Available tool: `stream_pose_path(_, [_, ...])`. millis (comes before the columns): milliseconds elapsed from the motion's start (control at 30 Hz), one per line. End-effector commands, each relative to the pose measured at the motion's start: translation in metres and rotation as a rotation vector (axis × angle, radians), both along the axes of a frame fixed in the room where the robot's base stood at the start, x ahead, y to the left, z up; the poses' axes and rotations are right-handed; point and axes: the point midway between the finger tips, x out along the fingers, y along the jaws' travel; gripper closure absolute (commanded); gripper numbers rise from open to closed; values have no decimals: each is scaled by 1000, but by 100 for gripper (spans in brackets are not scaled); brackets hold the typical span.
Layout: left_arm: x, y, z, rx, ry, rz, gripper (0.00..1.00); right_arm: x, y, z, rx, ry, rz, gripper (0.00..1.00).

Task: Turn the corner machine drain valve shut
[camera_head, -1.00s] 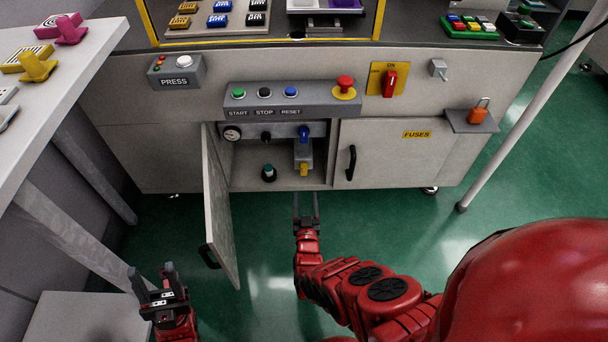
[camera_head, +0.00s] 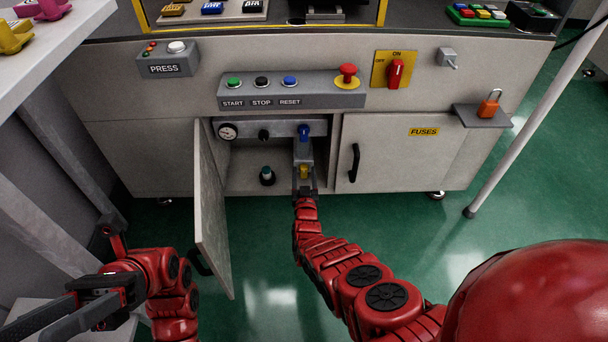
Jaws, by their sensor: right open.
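The machine's left cupboard (camera_head: 245,175) stands open. Inside at its right are a blue valve handle (camera_head: 304,132) on the upper panel and a yellow valve handle (camera_head: 304,171) below it on a grey block. No label shows which one is the drain valve. My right gripper (camera_head: 305,178) is open at the yellow handle, with its fingers on either side of it. Whether they touch it I cannot tell. My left gripper (camera_head: 45,322) is open and empty at the lower left, far from the valves.
The open cupboard door (camera_head: 212,205) sticks out between my two arms. Inside are a gauge (camera_head: 228,131), a black knob (camera_head: 264,135) and a green-topped knob (camera_head: 267,176). A shut fuses door (camera_head: 390,155) is at the right. A pale post (camera_head: 530,115) stands farther right.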

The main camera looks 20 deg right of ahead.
Motion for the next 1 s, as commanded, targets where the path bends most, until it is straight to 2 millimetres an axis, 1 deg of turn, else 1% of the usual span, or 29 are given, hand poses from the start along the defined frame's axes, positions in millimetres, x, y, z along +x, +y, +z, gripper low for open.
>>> stream_pose_path(33, [-8, 4, 1, -25, -47, -19, 50, 2, -1, -2, 0, -1, 0, 38])
stream_pose_path(100, [-16, 11, 4, -56, -99, -43, 50, 5, -1, -2, 0, 0, 0, 38])
stream_pose_path(233, [-28, 19, 6, -94, -166, -74, 50, 8, -2, -1, 0, 1, 0, 38])
stream_pose_path(367, [-33, 23, 7, -110, -196, -88, 50, 10, -3, 0, 0, 1, 0, 38])
stream_pose_path(600, [-33, 24, 7, -113, -199, -90, 50, 10, -3, 0, 0, 1, 0, 38])
stream_pose_path(633, [-33, 24, 7, -113, -199, -90, 50, 10, -3, 0, 0, 1, 0, 39])
stream_pose_path(767, [-33, 24, 7, -112, -198, -90, 50, 10, -3, 0, 0, 1, 0, 63])
stream_pose_path(800, [-33, 24, 7, -112, -198, -90, 50, 10, -3, 0, 0, 1, 0, 70])
stream_pose_path(867, [-33, 24, 7, -112, -197, -90, 50, 10, -3, 0, 0, 0, 0, 81])
stream_pose_path(900, [-33, 24, 7, -112, -197, -90, 50, 10, -3, 0, 0, 0, 0, 88])
stream_pose_path(967, [-33, 24, 7, -113, -197, -89, 50, 10, -3, 0, 0, 0, 0, 99])
stream_pose_path(1000, [-33, 24, 7, -113, -197, -89, 50, 10, -3, 0, 0, 0, 0, 100])
